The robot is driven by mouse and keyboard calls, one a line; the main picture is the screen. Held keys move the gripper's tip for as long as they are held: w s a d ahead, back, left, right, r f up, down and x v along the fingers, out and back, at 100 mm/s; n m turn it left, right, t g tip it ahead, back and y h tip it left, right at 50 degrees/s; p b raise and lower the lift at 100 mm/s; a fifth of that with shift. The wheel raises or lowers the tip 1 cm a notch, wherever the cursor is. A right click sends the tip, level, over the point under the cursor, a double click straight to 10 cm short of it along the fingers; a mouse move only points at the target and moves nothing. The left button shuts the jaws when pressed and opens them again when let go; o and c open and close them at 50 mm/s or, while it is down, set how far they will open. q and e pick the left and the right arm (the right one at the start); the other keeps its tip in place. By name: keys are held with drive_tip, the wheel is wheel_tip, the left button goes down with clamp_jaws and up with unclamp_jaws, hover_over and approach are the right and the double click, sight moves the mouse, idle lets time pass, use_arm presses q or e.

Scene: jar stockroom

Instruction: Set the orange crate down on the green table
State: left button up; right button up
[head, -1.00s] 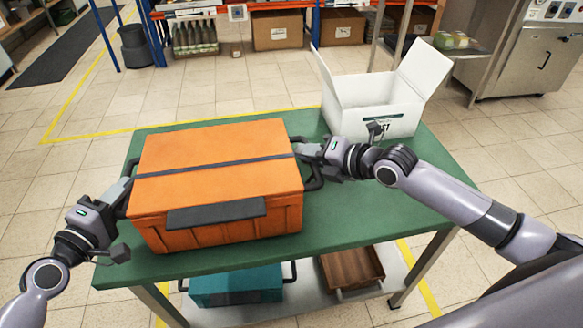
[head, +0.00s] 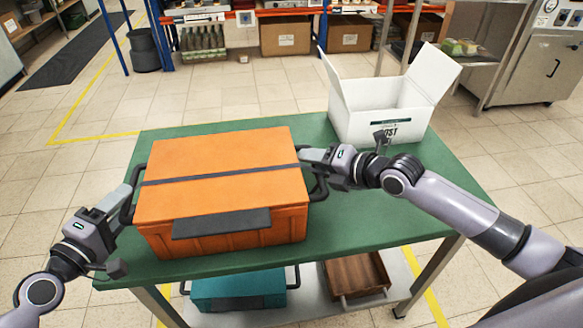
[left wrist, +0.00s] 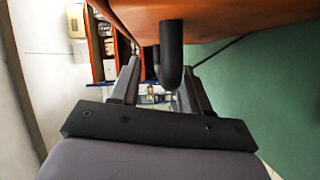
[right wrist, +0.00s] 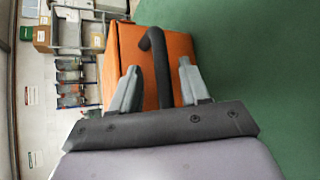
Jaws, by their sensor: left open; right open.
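The orange crate (head: 222,178) with a dark strap line and a grey front panel rests on the green table (head: 385,222), towards its left half. Its black side handles stick out left and right. My left gripper (head: 126,200) is open at the left handle, which shows between its fingers in the left wrist view (left wrist: 171,60). My right gripper (head: 308,160) is open at the right handle; in the right wrist view the handle (right wrist: 158,70) passes between the two spread fingers.
A white open carton (head: 380,105) stands on the table's back right. On the lower shelf are a teal crate (head: 238,288) and a brown wooden box (head: 357,275). The table's right front is clear.

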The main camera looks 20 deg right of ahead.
use_arm(q)
drive_tip(key=v, duration=0.6)
use_arm(e)
drive_tip(key=v, duration=1.2)
idle(0.5)
